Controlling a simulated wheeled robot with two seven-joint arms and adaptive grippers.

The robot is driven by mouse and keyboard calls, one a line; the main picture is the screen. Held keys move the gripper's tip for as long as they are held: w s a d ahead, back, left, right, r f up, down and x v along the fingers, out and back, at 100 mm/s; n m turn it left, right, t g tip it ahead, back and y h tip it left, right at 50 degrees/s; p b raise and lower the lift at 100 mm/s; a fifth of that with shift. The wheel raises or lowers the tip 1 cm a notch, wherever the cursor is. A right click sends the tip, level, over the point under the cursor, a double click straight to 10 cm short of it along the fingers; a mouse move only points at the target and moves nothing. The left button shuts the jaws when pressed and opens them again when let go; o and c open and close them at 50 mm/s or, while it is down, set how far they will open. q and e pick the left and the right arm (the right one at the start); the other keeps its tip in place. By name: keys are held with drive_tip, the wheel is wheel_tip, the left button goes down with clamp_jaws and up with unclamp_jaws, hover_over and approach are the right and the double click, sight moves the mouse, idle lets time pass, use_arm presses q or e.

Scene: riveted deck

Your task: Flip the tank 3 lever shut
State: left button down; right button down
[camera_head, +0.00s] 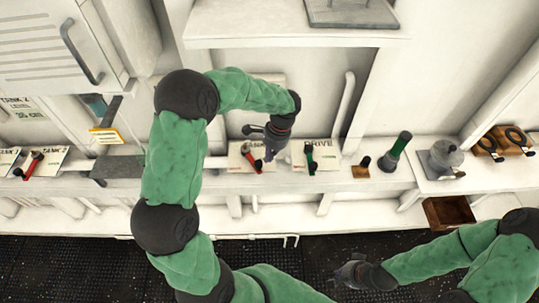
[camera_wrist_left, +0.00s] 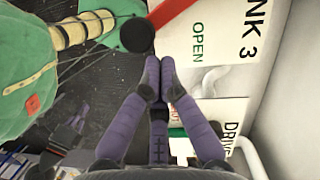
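The tank 3 lever is a red bar (camera_wrist_left: 172,11) with a round black knob (camera_wrist_left: 137,36), beside the plate (camera_wrist_left: 222,35) reading "NK 3" and "OPEN" in the left wrist view. In the head view the lever (camera_head: 257,165) stands on the shelf, partly beside my gripper. My left gripper (camera_head: 268,155) is right by it. In the wrist view its purple fingers (camera_wrist_left: 159,68) are together, close to the knob, with nothing seen between them. Whether they touch the knob is unclear. My right gripper (camera_head: 343,273) hangs low over the dark floor; its opening is too small to tell.
The tank 2 lever (camera_head: 30,165) is at far left. An upper shelf (camera_head: 297,32) overhangs.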

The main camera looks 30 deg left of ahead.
sight(258, 166)
use_arm(q)
drive_tip(key=shift+s+m, duration=0.3)
drive_tip(key=shift+s+m, duration=0.25)
drive_tip(key=shift+m, duration=0.05)
drive_tip(key=shift+s+a+m+t+y, duration=0.2)
drive_tip(key=shift+s+a+m, duration=0.15)
drive_tip(key=shift+s+m, duration=0.45)
drive_tip(key=shift+s+a+m+t+y, duration=0.1)
drive_tip(key=shift+s+a+m+t, duration=0.2)
drive_tip(key=shift+s+m, duration=0.5)
drive_tip(key=shift+s+a, duration=0.4)
drive_tip(key=shift+s, duration=0.05)
